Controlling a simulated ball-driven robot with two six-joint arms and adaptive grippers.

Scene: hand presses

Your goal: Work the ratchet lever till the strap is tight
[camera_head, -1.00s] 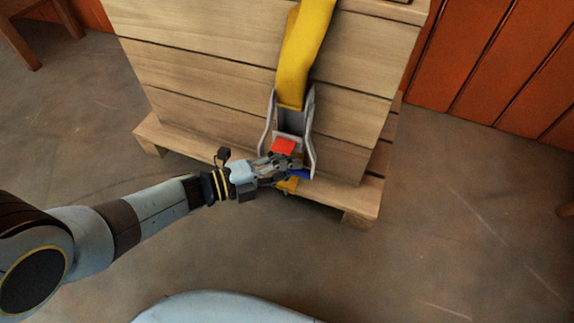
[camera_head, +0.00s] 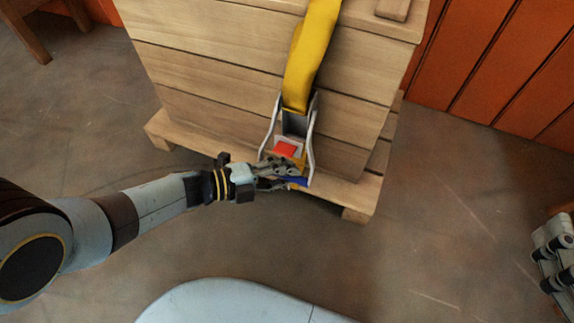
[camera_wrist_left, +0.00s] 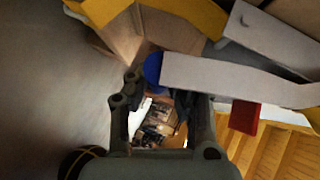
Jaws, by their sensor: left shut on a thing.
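The yellow strap (camera_head: 312,62) runs down the front of the wooden crate into the grey ratchet (camera_head: 295,122). The ratchet has two pale side bars (camera_head: 311,142) and a red part (camera_head: 286,148) between them. My left gripper (camera_head: 287,174) is shut on the lever's blue grip (camera_head: 298,184) at the low end of the bars, and its fingers hide part of it. In the left wrist view the blue grip (camera_wrist_left: 153,67) shows past the fingers, beside a pale bar (camera_wrist_left: 225,76). My right gripper (camera_head: 556,252) shows only partly at the right edge, away from the ratchet.
The wooden crate (camera_head: 210,65) stands on a pallet (camera_head: 160,128) just behind the ratchet. An orange plank wall (camera_head: 500,75) stands at the right. A wooden leg (camera_head: 25,35) is at the top left. The floor in front of the pallet is open.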

